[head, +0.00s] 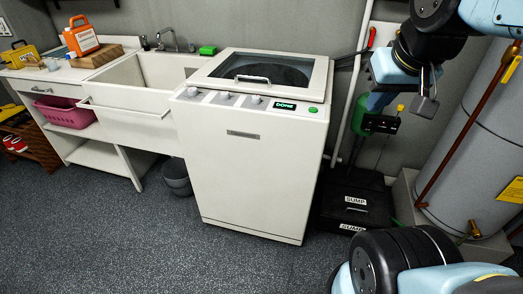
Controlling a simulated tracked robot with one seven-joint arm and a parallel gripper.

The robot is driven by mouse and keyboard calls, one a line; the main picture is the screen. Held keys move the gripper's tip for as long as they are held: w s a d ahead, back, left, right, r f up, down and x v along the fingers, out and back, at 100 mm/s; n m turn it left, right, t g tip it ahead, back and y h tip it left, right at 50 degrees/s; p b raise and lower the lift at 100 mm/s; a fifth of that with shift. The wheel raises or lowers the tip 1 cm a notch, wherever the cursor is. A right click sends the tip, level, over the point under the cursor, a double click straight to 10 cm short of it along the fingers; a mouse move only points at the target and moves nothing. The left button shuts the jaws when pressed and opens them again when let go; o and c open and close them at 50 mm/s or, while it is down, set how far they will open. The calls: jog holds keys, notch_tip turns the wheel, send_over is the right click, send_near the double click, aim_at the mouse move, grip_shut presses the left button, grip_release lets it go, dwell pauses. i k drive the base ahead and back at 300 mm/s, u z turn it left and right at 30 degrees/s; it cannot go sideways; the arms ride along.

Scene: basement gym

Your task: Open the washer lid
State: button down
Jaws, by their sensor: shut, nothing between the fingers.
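The washer (252,165) is a white top-loader in the middle of the head view. Its lid (212,72) is down, a pale frame around a dark window, with a light bar handle (252,79) near its front edge. The front panel has several knobs and a green display reading DONE. My gripper (426,105) is to the right of the washer, raised and pointing down, apart from the lid. Its fingers are shut and hold nothing.
A utility sink (135,85) adjoins the washer on the left. A grey bucket (175,177) stands on the floor below it. A black sump box (355,203) and a grey tank (480,130) stand on the right. The floor (130,240) in front is clear.

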aim_at(315, 93)
jog(key=z, duration=0.05)
jog(key=k, duration=0.45)
jog(key=u, duration=0.3)
jog(key=i, duration=1.5)
jog(key=z, duration=0.6)
